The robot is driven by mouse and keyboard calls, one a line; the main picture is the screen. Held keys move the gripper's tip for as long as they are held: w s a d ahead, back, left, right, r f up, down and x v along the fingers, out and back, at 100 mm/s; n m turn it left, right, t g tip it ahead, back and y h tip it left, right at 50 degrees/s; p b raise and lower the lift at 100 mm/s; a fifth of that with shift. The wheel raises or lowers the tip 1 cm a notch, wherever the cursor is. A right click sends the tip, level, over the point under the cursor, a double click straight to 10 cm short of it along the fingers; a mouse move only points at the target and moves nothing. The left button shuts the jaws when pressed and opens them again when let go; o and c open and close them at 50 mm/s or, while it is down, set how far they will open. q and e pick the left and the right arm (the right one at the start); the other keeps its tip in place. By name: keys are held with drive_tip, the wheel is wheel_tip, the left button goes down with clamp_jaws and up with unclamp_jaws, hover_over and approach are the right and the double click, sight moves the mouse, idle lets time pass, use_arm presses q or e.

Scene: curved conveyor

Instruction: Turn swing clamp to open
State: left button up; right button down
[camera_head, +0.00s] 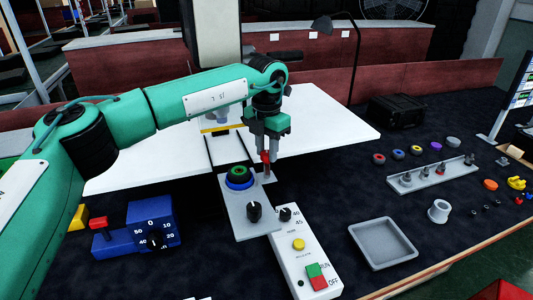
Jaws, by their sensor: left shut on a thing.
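My left gripper (267,160) reaches down from above at the back edge of a grey fixture plate (240,218). It is shut on a small red upright part (265,157), which appears to be the swing clamp's handle. The fingers cover most of it, so the clamp arm's angle cannot be told. A round green and blue part (239,177) sits on the plate just left of the fingers. A black knob (254,212) is nearer the front of the plate. My right gripper is not in view.
A white control box (307,262) with green and red buttons stands in front of the plate. A blue dial device (152,230) is to the left. An empty grey tray (383,243) and a grey peg rack (430,174) are to the right. A white board (330,115) lies behind.

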use_arm(q)
drive_tip(key=shift+n, duration=0.4)
drive_tip(key=shift+r+n+b, duration=0.15)
drive_tip(key=shift+n+b, duration=0.4)
drive_tip(key=shift+n, duration=0.75)
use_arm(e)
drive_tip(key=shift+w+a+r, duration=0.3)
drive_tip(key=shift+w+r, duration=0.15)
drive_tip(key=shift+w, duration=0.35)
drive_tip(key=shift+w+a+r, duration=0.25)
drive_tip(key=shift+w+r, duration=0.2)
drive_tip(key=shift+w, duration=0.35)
use_arm(q)
drive_tip(key=o, duration=1)
